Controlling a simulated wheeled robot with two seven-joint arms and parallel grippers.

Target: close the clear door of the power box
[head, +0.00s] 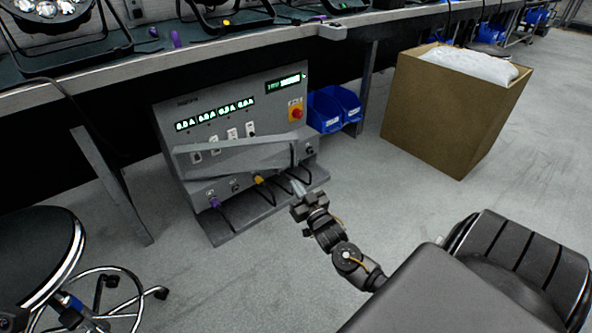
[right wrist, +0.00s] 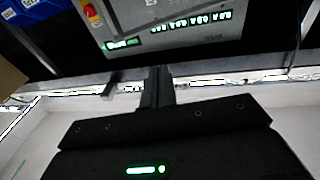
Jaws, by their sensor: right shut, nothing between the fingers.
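The grey power box (head: 275,115) stands below the bench, with lit green readouts, a row of switches and a red button on a yellow plate. Its clear door (head: 232,155) shows as a pale grey see-through strip across the front, below the readouts, and it stands out from the panel rather than flat over the switches. My right gripper (head: 297,187) is shut and empty, low in front of the box's right part; contact with the door cannot be told. In the right wrist view its fingers (right wrist: 157,85) point toward the box (right wrist: 175,40), which appears upside down. My left gripper is not in view.
Cables plug into the box's lower front. Blue bins (head: 334,108) stand right of it, then a large cardboard box (head: 440,110). A stool (head: 40,260) is at the lower left. The bench edge (head: 210,55) runs above.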

